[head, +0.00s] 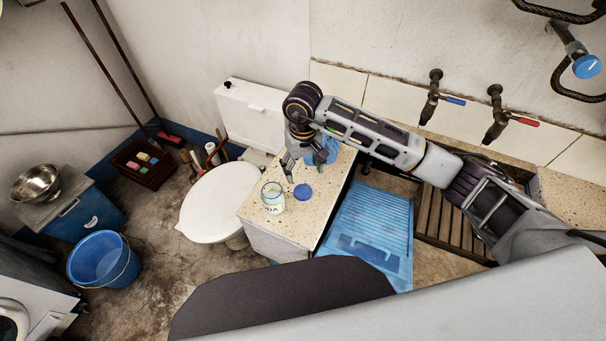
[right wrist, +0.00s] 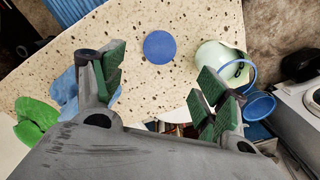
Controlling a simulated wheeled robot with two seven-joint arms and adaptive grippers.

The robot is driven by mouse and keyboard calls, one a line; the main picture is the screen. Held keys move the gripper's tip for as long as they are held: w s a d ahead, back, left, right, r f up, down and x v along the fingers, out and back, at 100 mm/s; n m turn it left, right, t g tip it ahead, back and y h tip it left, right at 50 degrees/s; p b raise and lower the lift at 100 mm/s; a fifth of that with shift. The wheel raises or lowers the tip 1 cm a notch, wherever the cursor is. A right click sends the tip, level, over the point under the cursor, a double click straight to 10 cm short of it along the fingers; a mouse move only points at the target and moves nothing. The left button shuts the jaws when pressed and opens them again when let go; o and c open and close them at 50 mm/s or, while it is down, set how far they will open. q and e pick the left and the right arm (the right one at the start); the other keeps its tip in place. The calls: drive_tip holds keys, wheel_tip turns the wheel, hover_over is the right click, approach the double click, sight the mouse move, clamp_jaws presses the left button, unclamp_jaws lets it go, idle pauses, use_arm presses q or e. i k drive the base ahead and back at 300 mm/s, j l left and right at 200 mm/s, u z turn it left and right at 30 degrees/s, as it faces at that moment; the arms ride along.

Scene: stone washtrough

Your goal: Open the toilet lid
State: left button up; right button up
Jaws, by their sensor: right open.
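The white toilet lid (head: 215,203) lies down flat over the bowl, left of the stone counter in the head view. The white cistern (head: 252,112) stands behind it against the wall. My right gripper (head: 302,160) is open and empty, above the counter's far left part, to the right of the lid and apart from it. In the right wrist view its green-padded fingers (right wrist: 160,90) are spread, with speckled countertop beyond them. I cannot make out the lid clearly in that view. My left gripper is not in view.
On the speckled counter (head: 318,220) stand a glass jar (head: 272,198) and a round blue cap (head: 303,192); blue and green gloves (right wrist: 35,118) lie at its edge. A brush and sticks stand behind the toilet. A blue bucket (head: 103,258) stands left; floor between is clear.

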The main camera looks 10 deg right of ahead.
sight(208, 211)
drive_tip(key=k+j, duration=0.8)
drive_tip(key=j, duration=0.1)
